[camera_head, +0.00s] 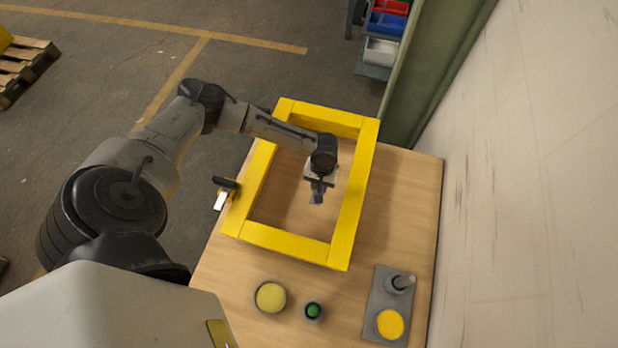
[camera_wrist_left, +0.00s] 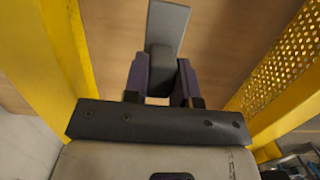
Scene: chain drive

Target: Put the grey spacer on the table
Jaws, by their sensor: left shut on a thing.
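My left gripper (camera_head: 318,187) is inside the opening of the yellow frame (camera_head: 341,222), above the wooden table (camera_head: 232,268). It is shut on the grey spacer (camera_wrist_left: 170,25), a flat-faced grey piece that sticks out past the fingers in the left wrist view. In the head view the spacer (camera_head: 317,199) is small and partly hidden by the gripper. I cannot tell whether it touches the table. The gripper's dark fingers (camera_wrist_left: 162,75) stand on both sides of the spacer. My right gripper is not in view.
The yellow frame's bars surround the gripper. In front of it are a round yellow-topped dish (camera_head: 270,297), a green button (camera_head: 313,311) and a grey plate (camera_head: 376,297) with a post and yellow disc. A black-handled item (camera_head: 224,192) is at the left edge. A wall stands right.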

